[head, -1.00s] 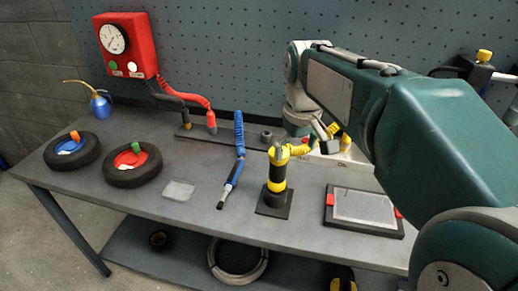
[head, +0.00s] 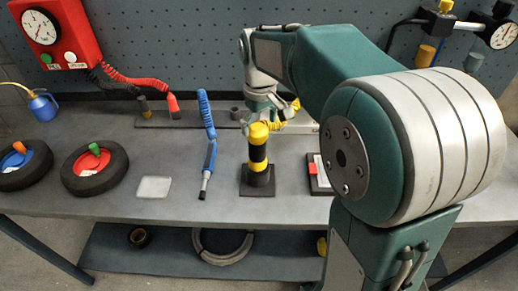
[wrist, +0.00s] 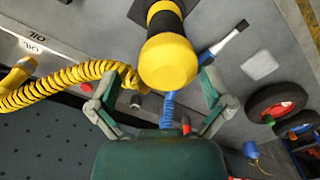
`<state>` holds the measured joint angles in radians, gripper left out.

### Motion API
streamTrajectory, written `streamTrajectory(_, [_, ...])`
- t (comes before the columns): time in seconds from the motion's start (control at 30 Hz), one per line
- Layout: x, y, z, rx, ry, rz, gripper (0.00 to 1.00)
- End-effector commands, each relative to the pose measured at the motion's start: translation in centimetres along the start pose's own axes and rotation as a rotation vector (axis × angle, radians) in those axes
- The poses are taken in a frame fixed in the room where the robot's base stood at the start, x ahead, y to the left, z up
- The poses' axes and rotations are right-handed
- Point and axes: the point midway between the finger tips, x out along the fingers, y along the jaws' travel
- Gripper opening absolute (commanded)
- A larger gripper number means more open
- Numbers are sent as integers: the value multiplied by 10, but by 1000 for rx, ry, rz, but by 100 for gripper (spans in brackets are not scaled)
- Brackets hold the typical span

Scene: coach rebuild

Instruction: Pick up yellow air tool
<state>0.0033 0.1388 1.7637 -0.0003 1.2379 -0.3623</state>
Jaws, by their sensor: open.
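The yellow air tool (head: 257,157), yellow with black bands, stands upright on a dark square base (head: 257,182) on the bench. In the wrist view its round yellow top (wrist: 168,62) lies between and just beyond my fingers. My gripper (head: 264,122) is open at the upper end of the tool, with one finger on each side in the wrist view (wrist: 161,88). I cannot tell whether a finger touches it. A coiled yellow hose (wrist: 70,78) runs beside the left finger. My arm hides part of the bench on the right in the head view.
A blue air tool (head: 209,165) with a coiled blue hose lies left of the yellow one. A red gauge box (head: 45,35) hangs on the pegboard. A framed panel (head: 316,177) lies to the right.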

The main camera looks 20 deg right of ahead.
Motion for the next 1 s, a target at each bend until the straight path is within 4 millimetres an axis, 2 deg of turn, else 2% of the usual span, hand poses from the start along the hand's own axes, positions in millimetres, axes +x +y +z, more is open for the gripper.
streamTrajectory(0.2, [35, -2, 1, -1, -4, -2, 100])
streamTrajectory(0.3, [44, -2, 1, -1, -2, -1, 100])
streamTrajectory(0.57, [48, -1, 2, 1, -4, -3, 100])
streamTrajectory(0.67, [49, -2, 2, 0, -6, -3, 60])
streamTrajectory(0.7, [49, -3, 2, 0, -6, -3, 42])
streamTrajectory(0.77, [49, -3, 2, 0, -7, -4, 16])
streamTrajectory(1.0, [50, -3, 2, 0, -8, -6, 16])
